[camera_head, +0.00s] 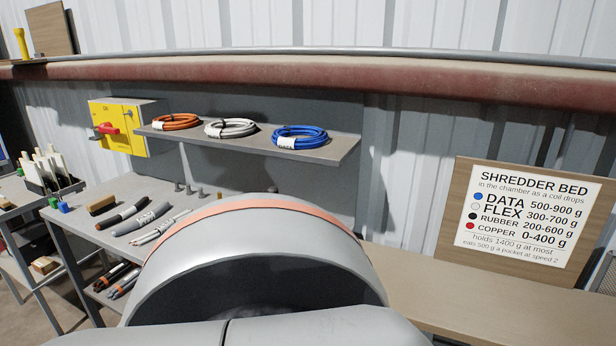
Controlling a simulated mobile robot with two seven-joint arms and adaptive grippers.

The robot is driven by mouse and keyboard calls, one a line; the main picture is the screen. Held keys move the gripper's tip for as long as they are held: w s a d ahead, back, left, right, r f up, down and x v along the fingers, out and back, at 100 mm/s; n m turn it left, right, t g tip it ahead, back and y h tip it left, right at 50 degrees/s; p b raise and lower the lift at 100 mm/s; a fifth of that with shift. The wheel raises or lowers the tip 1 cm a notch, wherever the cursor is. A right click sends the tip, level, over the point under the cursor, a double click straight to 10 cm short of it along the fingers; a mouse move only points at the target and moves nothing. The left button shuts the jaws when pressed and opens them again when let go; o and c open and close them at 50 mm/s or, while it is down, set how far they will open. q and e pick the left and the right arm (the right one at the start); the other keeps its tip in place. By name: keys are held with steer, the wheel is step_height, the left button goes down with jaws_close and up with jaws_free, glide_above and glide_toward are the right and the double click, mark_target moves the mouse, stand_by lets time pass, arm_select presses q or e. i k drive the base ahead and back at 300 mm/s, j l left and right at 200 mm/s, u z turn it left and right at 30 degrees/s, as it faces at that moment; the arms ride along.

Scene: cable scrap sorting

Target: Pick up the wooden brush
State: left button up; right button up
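A short brown wooden block (101,205), which looks like the wooden brush, lies at the left end of the grey workbench (72,222). Its bristles cannot be made out at this size. A similar small wooden piece (44,265) lies lower down on the rack at the far left, and I cannot tell what it is. Neither of my grippers is in view. A large part of my own arm fills the lower middle and hides part of the bench.
Cable pieces (147,217) lie right of the brown block, with small blue and green cubes (64,207) to its left. Orange, white and blue coils (299,138) rest on the shelf (340,150) above. A yellow switch box (118,127) and a sign (526,220) stand behind.

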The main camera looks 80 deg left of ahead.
mark_target(98, 207)
steer(key=u, duration=3.85)
steer(key=i+j+z, duration=0.2)
steer(key=z, duration=0.75)
steer(key=i+j+z, duration=0.15)
steer(key=j+z, duration=0.15)
steer(key=j, duration=0.15)
steer(key=i+j+z, duration=0.1)
steer(key=j+z, duration=0.15)
steer(key=j, duration=0.15)
steer(key=j+z, duration=0.3)
steer(key=j, duration=0.65)
steer(key=i+j, duration=0.1)
steer(key=j, duration=0.9)
steer(key=j+z, duration=0.1)
steer(key=j, duration=0.9)
steer(key=i, duration=0.05)
